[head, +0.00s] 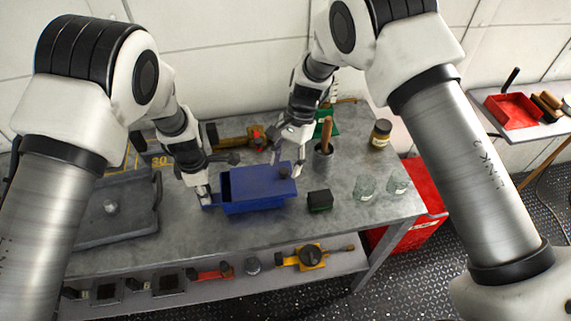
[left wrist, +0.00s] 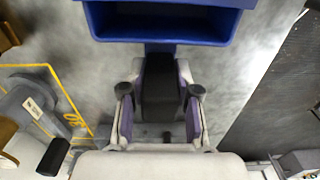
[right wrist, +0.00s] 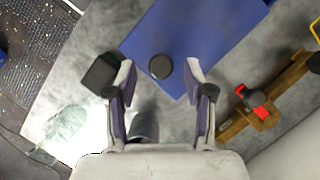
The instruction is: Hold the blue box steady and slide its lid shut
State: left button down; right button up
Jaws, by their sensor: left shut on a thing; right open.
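The blue box (head: 252,208) stands on the grey workbench, with its flat blue lid (head: 255,182) on top. The lid sits shifted to the right, leaving a narrow opening at the box's left end, whose wall (left wrist: 165,33) shows in the left wrist view. My left gripper (head: 207,200) is shut on a blue tab at that end. A round dark knob (right wrist: 160,67) stands near the lid's right end. My right gripper (right wrist: 159,70) is open, its fingertips on either side of the knob; contact is not visible.
A small black-and-green block (head: 320,201) sits just right of the box. A grey tray (head: 112,225) lies left; a brass-coloured tool (head: 232,140) lies behind.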

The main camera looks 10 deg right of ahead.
aim_at(268, 183)
pick_arm(q)
jog(key=shift+s+f, duration=0.1)
pick_arm(e)
jog(key=shift+s+a+f, duration=0.15)
jog(key=shift+f, duration=0.4)
grip_shut()
jog(key=shift+a, duration=1.65)
grip_release()
jog(key=shift+r, duration=0.1)
jog(key=v, duration=1.2)
